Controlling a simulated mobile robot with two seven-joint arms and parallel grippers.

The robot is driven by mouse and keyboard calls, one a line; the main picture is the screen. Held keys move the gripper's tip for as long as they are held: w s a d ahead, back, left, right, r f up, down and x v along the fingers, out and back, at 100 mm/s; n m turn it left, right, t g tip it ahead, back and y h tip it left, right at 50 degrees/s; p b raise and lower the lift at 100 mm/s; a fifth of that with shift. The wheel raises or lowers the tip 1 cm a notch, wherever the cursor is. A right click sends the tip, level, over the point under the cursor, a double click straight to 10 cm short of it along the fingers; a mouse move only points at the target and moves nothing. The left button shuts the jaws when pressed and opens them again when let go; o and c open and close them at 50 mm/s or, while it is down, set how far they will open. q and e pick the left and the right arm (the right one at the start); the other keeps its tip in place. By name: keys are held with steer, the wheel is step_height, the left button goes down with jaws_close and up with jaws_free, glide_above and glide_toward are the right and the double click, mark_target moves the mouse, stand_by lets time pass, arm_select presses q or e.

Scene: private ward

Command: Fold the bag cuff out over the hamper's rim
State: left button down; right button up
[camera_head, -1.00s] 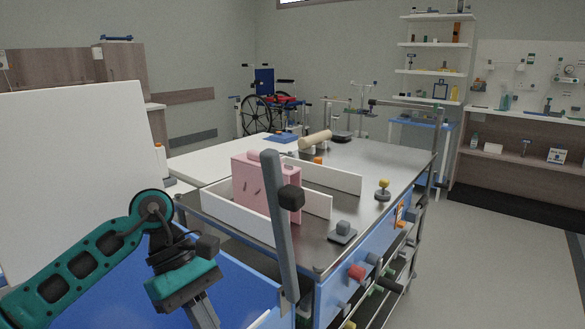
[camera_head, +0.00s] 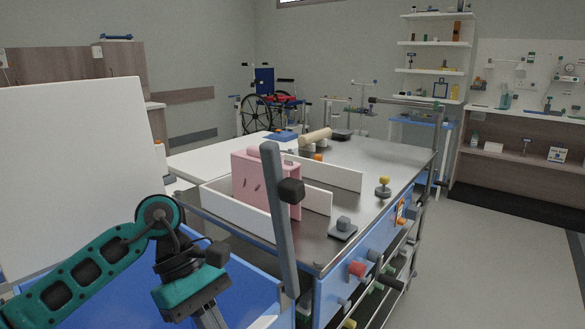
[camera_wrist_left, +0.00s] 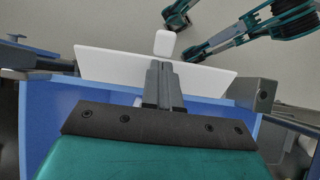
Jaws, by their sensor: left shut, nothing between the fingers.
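The hamper appears to be the blue box (camera_head: 252,297) at the lower left of the head view; its blue side also shows in the wrist view (camera_wrist_left: 45,105). A large flat white panel (camera_head: 70,165), seemingly the bag cuff, stands steeply along its far left side. In the wrist view the white panel (camera_wrist_left: 110,65) lies beyond the blue edge, behind my fingers. My left gripper (camera_head: 212,318) is over the hamper, shut and empty, its tips cut off by the head view's bottom edge. In the wrist view its shut fingers (camera_wrist_left: 163,85) overlap the panel; contact is unclear. My right gripper is not identifiable.
A grey upright bar (camera_head: 281,225) with a dark knob (camera_head: 291,191) stands right of the hamper. Behind it is a steel-topped cart (camera_head: 360,205) holding a pink box (camera_head: 250,185) and white dividers (camera_head: 330,172). Open floor (camera_head: 500,240) lies at the right.

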arm_select(q)
steer(key=shift+s+d+f+b, duration=0.2)
steer(key=shift+d+f+b, duration=0.1)
steer(key=shift+f+b, duration=0.35)
steer(key=shift+s+d+f+b, duration=0.2)
steer(key=shift+s+d+b, duration=0.15)
steer(key=shift+s+d, duration=0.1)
steer(key=r+p, duration=0.1)
steer(key=r, duration=0.1)
steer(key=r+p, duration=0.1)
steer(key=r, duration=0.1)
steer(key=r+p, duration=0.1)
steer(key=r, duration=0.2)
steer(key=shift+w+a, duration=0.25)
steer(key=shift+w, duration=0.05)
